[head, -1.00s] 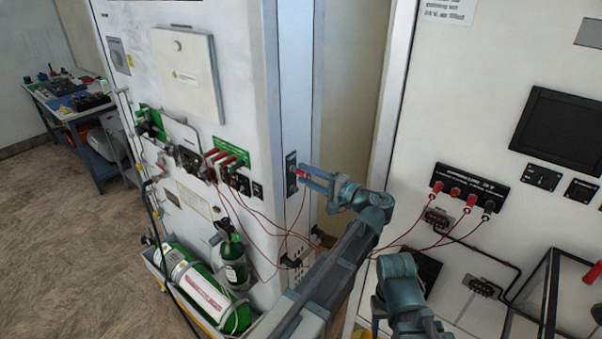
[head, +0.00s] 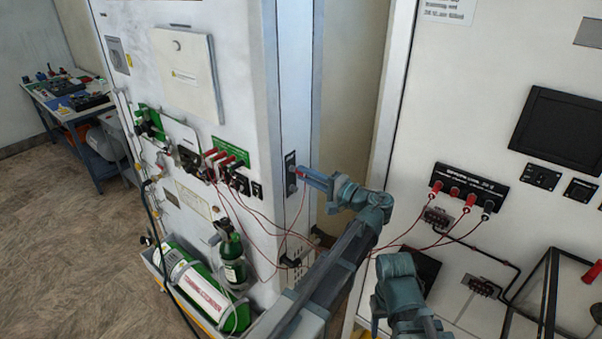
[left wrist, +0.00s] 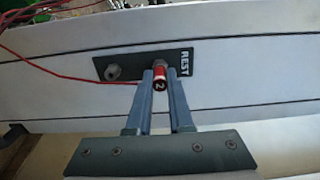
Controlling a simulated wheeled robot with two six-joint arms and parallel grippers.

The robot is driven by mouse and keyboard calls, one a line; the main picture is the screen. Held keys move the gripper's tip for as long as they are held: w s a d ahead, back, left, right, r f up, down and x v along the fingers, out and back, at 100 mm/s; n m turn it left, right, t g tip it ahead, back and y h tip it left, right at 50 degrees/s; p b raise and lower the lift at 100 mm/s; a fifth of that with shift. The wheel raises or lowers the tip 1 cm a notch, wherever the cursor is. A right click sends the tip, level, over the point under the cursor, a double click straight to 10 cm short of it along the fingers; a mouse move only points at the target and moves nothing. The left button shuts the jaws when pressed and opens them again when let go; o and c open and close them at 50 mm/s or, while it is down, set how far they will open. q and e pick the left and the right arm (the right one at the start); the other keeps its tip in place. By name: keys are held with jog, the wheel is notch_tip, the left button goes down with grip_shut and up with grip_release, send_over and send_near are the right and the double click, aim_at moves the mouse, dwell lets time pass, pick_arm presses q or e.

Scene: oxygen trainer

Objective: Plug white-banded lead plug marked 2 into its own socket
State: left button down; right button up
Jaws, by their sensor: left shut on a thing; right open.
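The red lead plug marked 2 (left wrist: 160,73) has a dark numbered end and a pale band near the plate. It stands at the right-hand post of the dark plate labelled REST (left wrist: 122,67); whether it is still seated there I cannot tell. My left gripper (left wrist: 160,76) is shut on the plug. In the head view, my left gripper (head: 304,173) reaches the rest plate (head: 290,172) on the cabinet's narrow side, hiding most of the plug. My right gripper (head: 378,322) is low in the middle, open, with its fingers partly hidden. I cannot tell which socket is the plug's own.
Red plugs and dark sockets sit by a green panel (head: 231,151) on the left cabinet. A black terminal strip (head: 466,184) with red and black plugs is on the right panel. Thin red leads hang between them.

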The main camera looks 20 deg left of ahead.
pick_arm(q)
jog(key=shift+d, duration=0.15)
jog(key=v, duration=0.5)
dwell(1.0)
